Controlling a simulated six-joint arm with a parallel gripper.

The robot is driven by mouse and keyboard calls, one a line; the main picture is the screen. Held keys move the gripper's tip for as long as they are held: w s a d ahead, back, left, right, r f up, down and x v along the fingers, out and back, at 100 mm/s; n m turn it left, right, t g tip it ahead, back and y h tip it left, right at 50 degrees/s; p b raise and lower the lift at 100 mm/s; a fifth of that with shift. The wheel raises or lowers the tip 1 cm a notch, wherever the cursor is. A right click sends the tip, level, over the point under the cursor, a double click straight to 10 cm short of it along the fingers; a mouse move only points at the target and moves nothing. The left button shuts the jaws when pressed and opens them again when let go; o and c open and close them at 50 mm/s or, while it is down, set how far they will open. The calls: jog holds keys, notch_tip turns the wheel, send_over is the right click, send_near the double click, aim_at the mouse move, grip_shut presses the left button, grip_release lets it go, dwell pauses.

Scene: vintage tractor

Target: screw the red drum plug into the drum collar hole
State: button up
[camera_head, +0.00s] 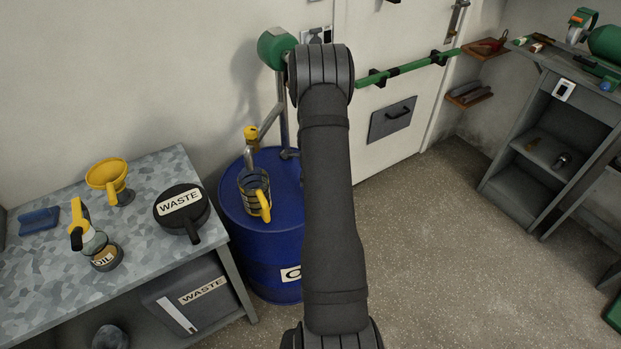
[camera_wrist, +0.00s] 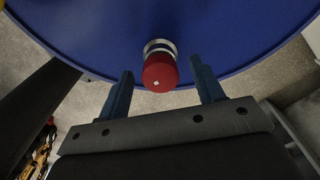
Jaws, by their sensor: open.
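In the wrist view, the red drum plug (camera_wrist: 159,74) is at the silver drum collar (camera_wrist: 158,45), near the rim of the blue drum top (camera_wrist: 90,30). How deep the plug sits in the collar hole cannot be told. My gripper (camera_wrist: 161,65) is open, with one finger on each side of the plug and a gap to both. In the head view, the blue drum (camera_head: 262,270) stands behind my dark arm. The arm hides the plug, the collar and my gripper there.
A wire-banded jug (camera_head: 253,184) with a yellow handle stands on the drum, beside a pump pipe. The floor right of the drum is clear.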

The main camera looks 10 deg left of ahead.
jog(key=shift+f, duration=0.35)
jog(key=c, duration=1.1)
jog(key=shift+m, duration=0.9)
jog(key=shift+m, duration=0.8)
jog(key=shift+m, duration=0.9)
